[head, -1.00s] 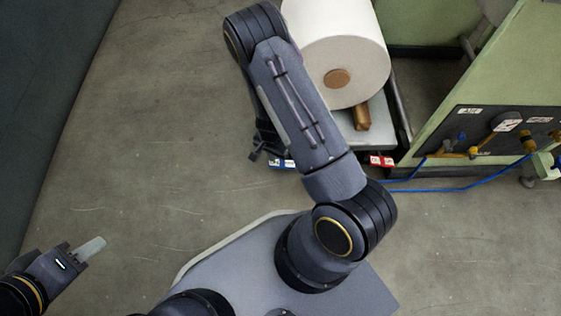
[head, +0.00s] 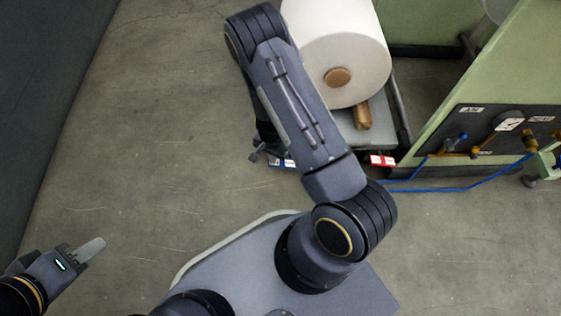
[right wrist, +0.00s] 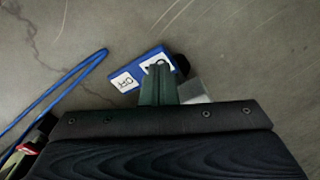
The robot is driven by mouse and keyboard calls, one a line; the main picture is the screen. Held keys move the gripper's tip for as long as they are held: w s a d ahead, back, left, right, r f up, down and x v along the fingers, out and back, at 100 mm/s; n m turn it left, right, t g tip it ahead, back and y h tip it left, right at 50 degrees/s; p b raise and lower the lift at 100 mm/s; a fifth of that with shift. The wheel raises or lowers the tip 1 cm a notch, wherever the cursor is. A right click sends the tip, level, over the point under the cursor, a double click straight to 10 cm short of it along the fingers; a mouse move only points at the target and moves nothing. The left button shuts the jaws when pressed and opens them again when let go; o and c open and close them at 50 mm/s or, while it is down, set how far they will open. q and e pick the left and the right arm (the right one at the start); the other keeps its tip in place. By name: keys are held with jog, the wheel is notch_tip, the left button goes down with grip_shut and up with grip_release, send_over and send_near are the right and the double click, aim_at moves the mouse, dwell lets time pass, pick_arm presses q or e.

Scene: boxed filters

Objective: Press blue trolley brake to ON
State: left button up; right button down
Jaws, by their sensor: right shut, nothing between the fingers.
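The blue trolley brake pedal (right wrist: 141,72) shows in the right wrist view, with a white lettered label near each end. In the head view only a small blue and white part of the pedal (head: 281,162) shows beside my right arm. My right gripper (right wrist: 160,68) is shut and empty. Its fingertips are over the right end of the pedal and partly cover that label. I cannot tell whether they touch it. In the head view my own arm hides this gripper. My left gripper (head: 92,249) is at the lower left, over bare floor, far from the pedal; its finger gap is not clear.
A large white roll (head: 338,50) rests on the trolley (head: 378,135). A red pedal (head: 382,160) is at the trolley's right. A green machine (head: 455,95) with a dark valve panel stands at the right. A blue hose (head: 440,188) lies on the floor. The left floor is clear.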

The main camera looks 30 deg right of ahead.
jog(key=shift+f+b, duration=0.8)
jog(key=shift+f, duration=0.25)
jog(key=shift+r, duration=0.15)
dwell(0.3)
notch_tip(320, 180, up, 7)
jog(key=p, duration=0.6)
dwell(0.6)
